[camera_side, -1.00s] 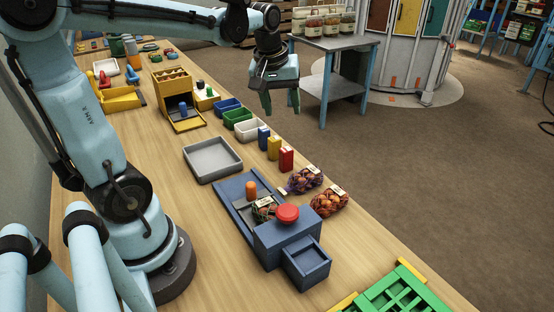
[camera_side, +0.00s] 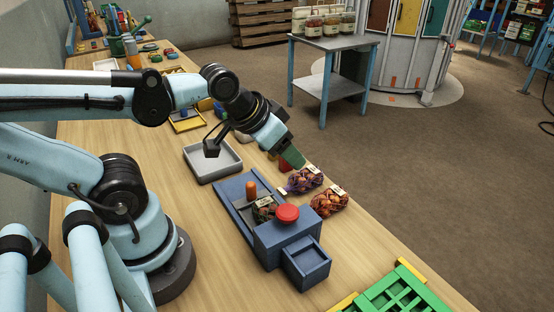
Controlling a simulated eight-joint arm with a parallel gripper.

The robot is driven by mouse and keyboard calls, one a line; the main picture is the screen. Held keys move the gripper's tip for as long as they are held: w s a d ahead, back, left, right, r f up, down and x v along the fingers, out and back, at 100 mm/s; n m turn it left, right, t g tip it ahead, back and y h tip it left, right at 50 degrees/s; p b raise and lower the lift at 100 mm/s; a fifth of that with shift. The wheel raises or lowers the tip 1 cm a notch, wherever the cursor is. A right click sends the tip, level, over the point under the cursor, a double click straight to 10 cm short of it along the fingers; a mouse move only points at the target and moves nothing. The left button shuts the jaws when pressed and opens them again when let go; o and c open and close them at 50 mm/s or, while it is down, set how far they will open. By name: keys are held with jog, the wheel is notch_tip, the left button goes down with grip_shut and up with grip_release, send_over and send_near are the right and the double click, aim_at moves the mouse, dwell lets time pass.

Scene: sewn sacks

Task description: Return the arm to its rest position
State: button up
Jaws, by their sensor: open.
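My gripper (camera_side: 291,158) hangs over the table near its right edge, tilted down to the right. Its green fingertips are close together in this view, above or behind the mesh sacks, with nothing seen between them. A purple mesh sack (camera_side: 303,181) and an orange-red mesh sack (camera_side: 328,203), both with pale labels, lie on the table below and right of it. Another sack with a label (camera_side: 264,210) lies in the blue machine's channel. My arm stretches across the upper left of the picture, bent over the table.
The blue machine (camera_side: 286,238) with a red button (camera_side: 287,213) stands on the table. A grey tray (camera_side: 205,173) lies left of my gripper. A green crate (camera_side: 400,292) is at the lower right. My arm hides several small bins and boxes. A blue-legged side table (camera_side: 330,85) stands beyond.

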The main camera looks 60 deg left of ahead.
dwell(0.5)
jog(key=shift+o, duration=1.4)
jog(key=w+a+f+n+g+y, duration=0.1)
jog(key=w+n+g+y, duration=0.1)
jog(key=w+n+y, duration=0.1)
jog(key=w+a+f+n+g+y, duration=0.1)
jog(key=w+n+g+y, duration=0.1)
jog(key=w+n+y, duration=0.1)
jog(key=w+f+n+g+y, duration=0.1)
jog(key=w+n+g+y, duration=0.1)
jog(key=w+n+y, duration=0.1)
jog(key=shift+w+a+f+n+g+y, duration=0.25)
jog(key=shift+a+n+g+y, duration=0.25)
jog(key=shift+n, duration=0.5)
jog(key=a+f+n+y, duration=0.1)
jog(key=a+f, duration=0.1)
jog(key=a+f+n+y, duration=0.1)
jog(key=a+f+n, duration=0.1)
jog(key=f, duration=0.1)
jog(key=shift+a+g, duration=0.35)
jog(key=shift+g, duration=0.05)
jog(key=shift+s+x, duration=0.1)
jog(key=shift+x, duration=1.2)
jog(key=shift+s+x, duration=0.15)
jog(key=shift+x, duration=1.1)
